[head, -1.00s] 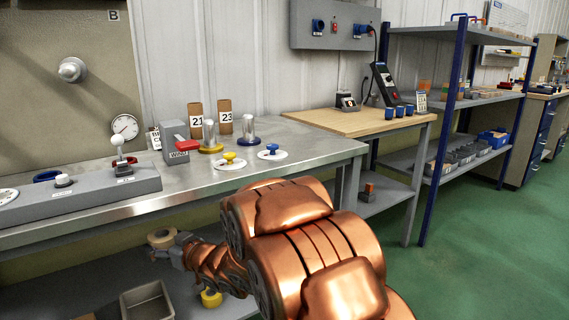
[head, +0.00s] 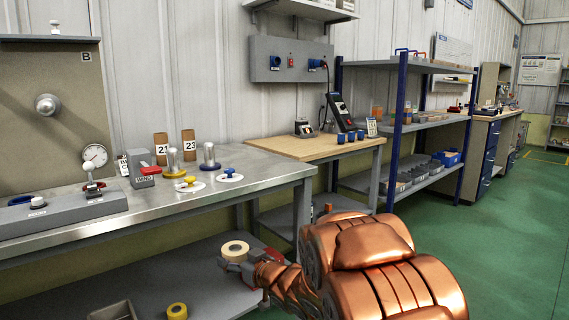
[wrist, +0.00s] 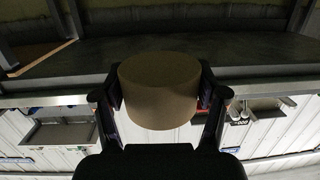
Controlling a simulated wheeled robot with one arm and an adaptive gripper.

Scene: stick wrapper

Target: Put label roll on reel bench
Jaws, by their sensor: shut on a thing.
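The label roll (head: 235,247), a cream ring with a pale outer side, is held in front of the lower shelf, below the front edge of the steel-topped bench. My gripper (head: 237,256) is shut on it. In the wrist view the tan roll (wrist: 160,90) sits between the two dark fingers of my gripper (wrist: 160,95). The bench (head: 240,186), which I take for the reel bench, carries a yellow-based metal post (head: 173,162), a blue-based metal post (head: 209,156) and two white discs with yellow (head: 189,185) and blue (head: 229,175) knobs.
A grey winding box (head: 142,175) and a control panel (head: 70,212) stand on the bench. A yellow roll (head: 177,311) and a grey bin (head: 112,311) are on the lower shelf. A wood-topped table (head: 310,149) and blue-post shelving (head: 400,120) stand right. Green floor (head: 510,250) is open.

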